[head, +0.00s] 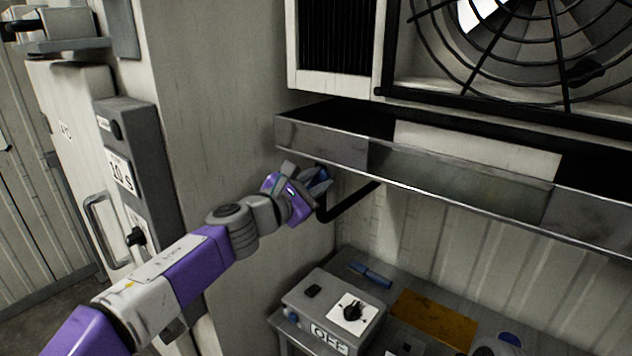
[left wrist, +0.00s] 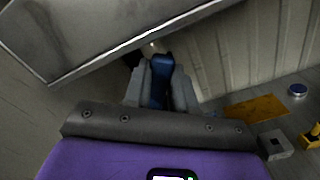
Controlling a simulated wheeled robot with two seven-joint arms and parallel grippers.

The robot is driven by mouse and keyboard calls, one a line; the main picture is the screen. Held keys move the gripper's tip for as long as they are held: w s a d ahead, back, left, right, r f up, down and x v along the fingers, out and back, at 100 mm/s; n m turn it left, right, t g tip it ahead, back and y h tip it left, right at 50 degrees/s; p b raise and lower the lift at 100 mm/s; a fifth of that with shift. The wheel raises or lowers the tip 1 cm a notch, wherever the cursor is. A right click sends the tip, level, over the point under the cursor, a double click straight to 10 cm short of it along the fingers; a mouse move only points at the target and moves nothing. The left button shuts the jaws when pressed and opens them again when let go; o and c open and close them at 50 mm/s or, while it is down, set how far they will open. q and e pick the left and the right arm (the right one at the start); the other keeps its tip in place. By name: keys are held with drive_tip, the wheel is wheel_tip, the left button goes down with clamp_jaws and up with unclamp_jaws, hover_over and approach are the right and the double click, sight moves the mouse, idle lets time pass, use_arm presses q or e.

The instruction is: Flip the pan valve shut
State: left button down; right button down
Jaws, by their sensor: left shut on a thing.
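The pan is a long metal tray (head: 330,150) under the fan unit; its edge also shows in the left wrist view (left wrist: 110,55). A blue valve lever (head: 319,186) is below its left end, beside a black bent drain pipe (head: 350,204). My left gripper (head: 312,188) is at the lever, shut on it. In the left wrist view, the blue lever (left wrist: 160,84) lies between the fingers (left wrist: 160,92). The fingers hide part of the lever, and the valve body is mostly hidden. My right gripper is not in view.
A grey switch box (head: 325,310) marked OFF stands on a bench below, with a blue tool (head: 370,274) and an orange-brown plate (head: 433,318) nearby. A wall column (head: 215,110) is close on the left. The fan grille (head: 520,50) is above the pan.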

use_arm(q)
drive_tip(key=c, duration=0.9)
unclamp_jaws()
drive_tip(key=shift+s+a, duration=0.1)
drive_tip(key=b+v, duration=0.1)
drive_tip(key=v, duration=0.6)
drive_tip(key=shift+s+a, duration=0.1)
drive_tip(key=shift+a, duration=0.05)
